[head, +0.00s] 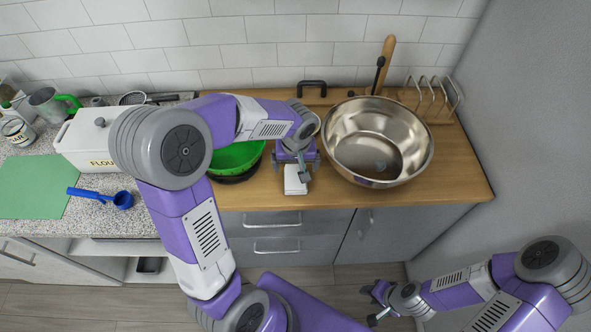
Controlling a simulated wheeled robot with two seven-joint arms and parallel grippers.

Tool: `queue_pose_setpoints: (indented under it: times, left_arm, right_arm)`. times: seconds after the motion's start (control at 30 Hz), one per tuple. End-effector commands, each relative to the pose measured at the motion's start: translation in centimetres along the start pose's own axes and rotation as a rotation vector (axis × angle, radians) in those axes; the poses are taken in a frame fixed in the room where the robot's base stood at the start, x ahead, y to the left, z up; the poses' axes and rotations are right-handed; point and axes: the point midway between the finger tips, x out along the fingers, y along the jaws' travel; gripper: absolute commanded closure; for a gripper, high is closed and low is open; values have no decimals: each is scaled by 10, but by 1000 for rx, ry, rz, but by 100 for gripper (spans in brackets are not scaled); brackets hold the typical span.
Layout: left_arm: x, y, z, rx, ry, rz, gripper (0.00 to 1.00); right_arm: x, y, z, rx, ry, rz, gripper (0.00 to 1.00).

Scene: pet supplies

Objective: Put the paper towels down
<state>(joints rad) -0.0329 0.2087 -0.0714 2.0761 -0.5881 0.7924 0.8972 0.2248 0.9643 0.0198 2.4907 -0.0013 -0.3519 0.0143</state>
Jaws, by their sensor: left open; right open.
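A small white block-shaped pack, which looks like the paper towels (295,183), is at the front edge of the wooden counter. My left gripper (298,166) is open directly above and behind it, with the fingers close to its upper end. The gripper hides part of the pack, and I cannot tell if the fingers touch it. My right gripper (370,305) is open and empty, low over the floor in front of the cabinets.
A large steel bowl (345,125) stands just right of the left gripper. A green bowl (238,157) is to its left, partly behind my arm. A wire rack (440,100), white flour box (85,140), blue scoop (100,195) and green mat (35,185) are farther out. The wooden counter's right end (455,185) is clear.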

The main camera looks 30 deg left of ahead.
Motion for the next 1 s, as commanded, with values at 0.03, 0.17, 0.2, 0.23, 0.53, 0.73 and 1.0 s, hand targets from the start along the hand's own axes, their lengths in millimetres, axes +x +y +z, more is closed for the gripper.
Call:
queue_pose_setpoints:
  times: [0.03, 0.17, 0.2, 0.23, 0.53, 0.73, 1.0]
  left_arm:
    - [-12, 1, 0, 0, 2, 3, 1]
    - [-29, 0, 0, 0, 1, 1, 1]
    - [-32, 0, 0, 0, 0, 0, 1]
    - [-35, 0, 0, 0, 0, 1, 1]
    - [-39, 0, 1, 0, -2, 0, 1]
    - [-39, 0, 0, 0, -2, 0, 1]
    - [-39, 0, 1, 0, -2, 0, 1]
  right_arm:
    - [-3, -1, 0, 0, 0, 0, 57]
    - [-5, -2, 0, 0, 0, 0, 57]
    - [-6, -2, 0, 0, 0, 0, 57]
    - [-6, -2, 0, 0, 0, 0, 57]
    - [-6, -2, 0, 0, 0, 0, 57]
    - [-6, -2, 0, 0, 0, 0, 57]
    - [-6, -2, 0, 0, 0, 0, 57]
